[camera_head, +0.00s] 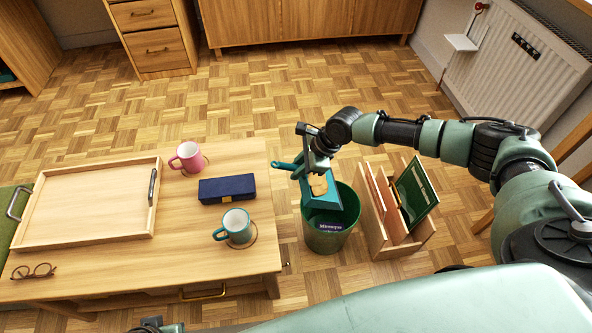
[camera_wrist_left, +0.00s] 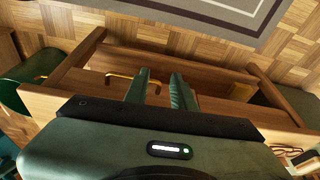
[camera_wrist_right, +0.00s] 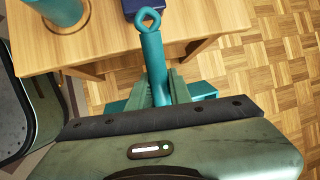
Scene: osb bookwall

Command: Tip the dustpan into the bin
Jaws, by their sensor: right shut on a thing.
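The teal dustpan (camera_head: 328,200) is over the bin, its pan slanting down toward the bin's opening, with a light-brown bit of debris (camera_head: 318,185) on it. My right gripper (camera_head: 308,168) is shut on its handle, which also shows between the fingers in the right wrist view (camera_wrist_right: 153,65). The green bin (camera_head: 326,241) stands upright on the floor right of the low table, with a dark printed item (camera_head: 330,226) inside. The dustpan hides part of the bin's mouth. My left gripper (camera_wrist_left: 161,85) is open and empty near the table's drawer side in the left wrist view.
A wooden file holder (camera_head: 400,248) stands close right of the bin. The low table (camera_head: 255,160) carries a tray (camera_head: 85,205), pink mug (camera_head: 189,157), blue case (camera_head: 227,188), teal mug (camera_head: 236,227) and glasses (camera_head: 33,271). The floor behind the bin is clear.

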